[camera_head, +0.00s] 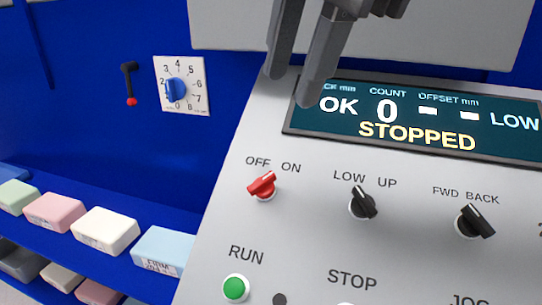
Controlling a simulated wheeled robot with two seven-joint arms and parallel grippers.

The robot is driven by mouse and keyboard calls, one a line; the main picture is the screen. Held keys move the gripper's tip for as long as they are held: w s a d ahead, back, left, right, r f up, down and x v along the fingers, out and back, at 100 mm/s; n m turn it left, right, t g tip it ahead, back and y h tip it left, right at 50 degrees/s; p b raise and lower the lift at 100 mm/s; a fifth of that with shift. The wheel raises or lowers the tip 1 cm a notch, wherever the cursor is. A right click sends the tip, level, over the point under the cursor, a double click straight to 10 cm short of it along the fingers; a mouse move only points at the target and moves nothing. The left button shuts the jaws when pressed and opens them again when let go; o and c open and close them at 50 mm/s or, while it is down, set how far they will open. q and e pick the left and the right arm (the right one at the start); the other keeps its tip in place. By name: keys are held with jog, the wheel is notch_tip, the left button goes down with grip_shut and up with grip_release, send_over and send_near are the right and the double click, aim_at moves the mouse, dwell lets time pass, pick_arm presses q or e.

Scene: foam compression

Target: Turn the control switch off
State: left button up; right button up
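The control switch, a red rotary knob (263,186), sits on the light grey panel under the labels OFF and ON. Its handle is tilted, with its upper end toward the right, the ON side. My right gripper (294,89) comes in from the top, above the knob and in front of the panel's upper left edge and the display's corner. Its two dark fingers are apart with nothing between them, and it does not touch the knob. My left gripper is not in view.
The display (420,118) reads STOPPED. Black LOW/UP (362,203) and FWD/BACK (474,222) knobs are to the right of the red knob. A green RUN button (235,288) is below. A blue dial (175,90) is on the blue wall; foam blocks (105,231) lie on shelves at left.

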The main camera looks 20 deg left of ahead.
aim_at(262, 180)
jog(key=p+x, duration=0.2)
jog(key=x, duration=1.1)
jog(key=shift+f, duration=0.4)
jog(key=c, duration=0.7)
